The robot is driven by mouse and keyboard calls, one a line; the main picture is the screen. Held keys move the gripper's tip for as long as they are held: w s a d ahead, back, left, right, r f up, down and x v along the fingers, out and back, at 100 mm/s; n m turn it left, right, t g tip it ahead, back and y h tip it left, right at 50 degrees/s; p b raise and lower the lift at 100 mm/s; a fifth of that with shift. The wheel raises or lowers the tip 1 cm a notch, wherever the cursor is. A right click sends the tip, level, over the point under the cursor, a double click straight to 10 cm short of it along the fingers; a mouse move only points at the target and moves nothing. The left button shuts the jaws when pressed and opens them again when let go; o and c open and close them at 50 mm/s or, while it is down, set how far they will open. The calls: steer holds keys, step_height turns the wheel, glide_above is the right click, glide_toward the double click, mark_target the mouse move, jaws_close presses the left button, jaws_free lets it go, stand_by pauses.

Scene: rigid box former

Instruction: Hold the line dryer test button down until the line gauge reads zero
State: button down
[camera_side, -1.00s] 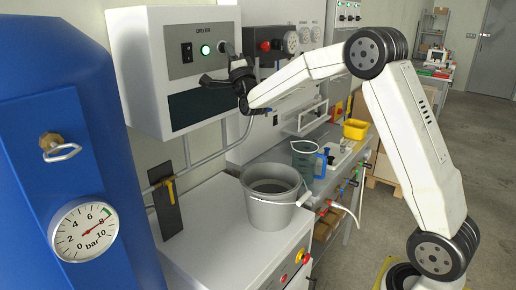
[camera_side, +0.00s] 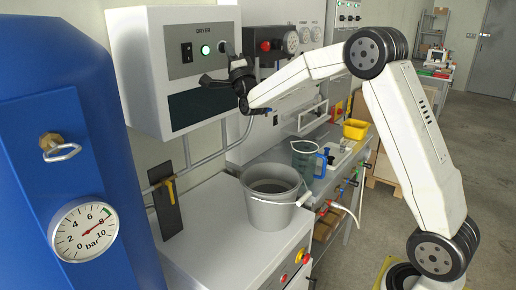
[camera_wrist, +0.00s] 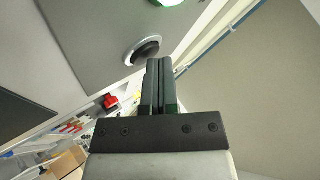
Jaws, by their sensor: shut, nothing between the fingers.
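The white dryer box (camera_side: 140,70) hangs on the wall, with a grey panel labelled DRYER. Its panel holds a black switch (camera_side: 187,52), a lit green lamp (camera_side: 205,50) and a round dark button (camera_side: 221,47). My gripper (camera_side: 230,51) is shut and empty, its fingers pointing up at the panel by the button. In the wrist view, the button (camera_wrist: 143,50) lies just left of my fingertips (camera_wrist: 160,64); I cannot tell whether they touch. Small gauges (camera_side: 291,42) on the panel behind are too small to read.
A blue tank (camera_side: 40,120) at left carries a bar gauge (camera_side: 83,229) whose red needle points a little past 8. A grey bucket (camera_side: 270,212) stands on the cabinet below my gripper. A jug (camera_side: 303,160) and yellow bin (camera_side: 355,129) are farther back.

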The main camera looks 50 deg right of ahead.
steer(key=shift+s, duration=0.65)
steer(key=shift+s, duration=0.15)
steer(key=s, duration=0.4)
steer(key=shift+s, duration=0.35)
